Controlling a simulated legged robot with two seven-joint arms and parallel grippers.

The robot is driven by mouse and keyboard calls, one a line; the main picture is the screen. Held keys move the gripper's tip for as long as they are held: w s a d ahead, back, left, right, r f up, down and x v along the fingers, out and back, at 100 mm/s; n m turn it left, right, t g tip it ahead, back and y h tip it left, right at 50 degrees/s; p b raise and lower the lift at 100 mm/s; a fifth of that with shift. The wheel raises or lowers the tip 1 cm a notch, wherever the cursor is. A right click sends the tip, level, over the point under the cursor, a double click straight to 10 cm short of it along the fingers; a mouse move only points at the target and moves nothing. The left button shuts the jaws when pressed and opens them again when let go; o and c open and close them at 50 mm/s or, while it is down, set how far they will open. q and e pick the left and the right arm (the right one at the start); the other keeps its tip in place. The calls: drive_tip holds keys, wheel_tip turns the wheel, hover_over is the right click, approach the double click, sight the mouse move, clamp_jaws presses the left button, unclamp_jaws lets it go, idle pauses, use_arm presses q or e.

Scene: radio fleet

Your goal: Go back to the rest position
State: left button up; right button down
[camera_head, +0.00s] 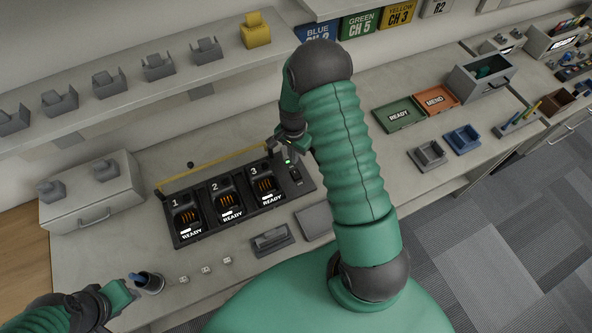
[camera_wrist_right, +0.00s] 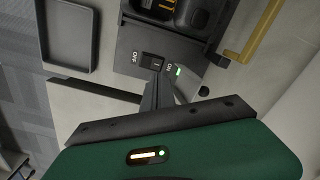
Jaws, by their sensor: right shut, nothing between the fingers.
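My right arm (camera_head: 345,150) reaches over the bench to the far right end of the charging station (camera_head: 188,238). My right gripper (camera_head: 284,143) is close above the station, partly hidden by its own wrist. In the wrist view the right gripper (camera_wrist_right: 158,90) is shut with nothing held, its tips beside the ON/OFF switch (camera_wrist_right: 152,62). A green light (camera_wrist_right: 179,71) glows next to the switch.
A yellow bar (camera_head: 215,167) runs behind the numbered bays. A grey drawer box (camera_head: 92,197) stands left, under a shelf (camera_head: 150,105) with several grey holders. Green READY (camera_head: 391,121) and orange MEND (camera_head: 430,105) trays lie further right.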

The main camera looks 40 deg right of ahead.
use_arm(q)
drive_tip(key=shift+r, duration=0.3)
use_arm(e)
drive_tip(key=shift+r, duration=0.45)
